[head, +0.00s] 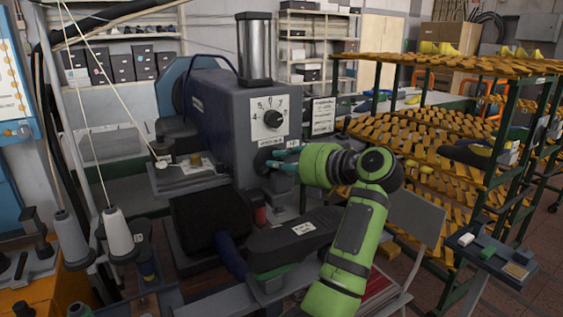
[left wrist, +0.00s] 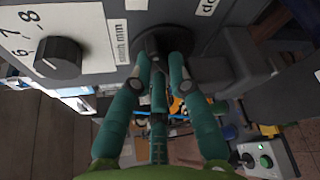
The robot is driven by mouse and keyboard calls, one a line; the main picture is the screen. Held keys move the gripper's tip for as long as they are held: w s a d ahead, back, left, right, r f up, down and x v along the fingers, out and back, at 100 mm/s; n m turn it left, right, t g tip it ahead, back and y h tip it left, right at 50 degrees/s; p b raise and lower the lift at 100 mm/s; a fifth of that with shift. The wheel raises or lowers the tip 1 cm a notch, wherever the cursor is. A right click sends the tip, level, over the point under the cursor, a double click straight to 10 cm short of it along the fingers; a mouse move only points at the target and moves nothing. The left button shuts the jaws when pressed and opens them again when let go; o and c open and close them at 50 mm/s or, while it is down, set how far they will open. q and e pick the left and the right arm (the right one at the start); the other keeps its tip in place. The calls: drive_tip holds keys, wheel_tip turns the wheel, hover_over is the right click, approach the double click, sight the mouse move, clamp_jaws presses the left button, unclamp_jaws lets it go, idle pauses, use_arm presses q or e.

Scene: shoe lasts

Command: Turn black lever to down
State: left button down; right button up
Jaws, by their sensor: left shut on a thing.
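The grey machine (head: 215,110) stands in the middle of the head view, with a white numbered dial plate and a black knob (head: 272,119) on its face. Below the dial, the black lever's round dark hub (head: 262,161) sits at my left gripper (head: 280,160). In the left wrist view, the hub (left wrist: 163,38) is at top centre, and the teal fingers of my left gripper (left wrist: 161,66) are closed in on the lever in front of it. The fingers hide much of the lever, so its exact angle is unclear. My right gripper is not in view.
The numbered knob (left wrist: 58,57) is close to the left of the fingers in the left wrist view. A wooden-slatted rack (head: 435,128) stands to the right. Thread cones (head: 117,231) and a small side table (head: 490,257) stand in front.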

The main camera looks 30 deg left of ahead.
use_arm(q)
drive_tip(key=shift+m+y, duration=0.4)
drive_tip(key=shift+m, duration=0.2)
drive_tip(key=c, duration=1.3)
unclamp_jaws()
drive_tip(key=shift+o, duration=0.6)
drive_tip(key=shift+w+a+f, duration=0.1)
drive_tip(key=shift+a, duration=0.05)
drive_tip(key=v, duration=1.2)
drive_tip(key=shift+w, duration=0.15)
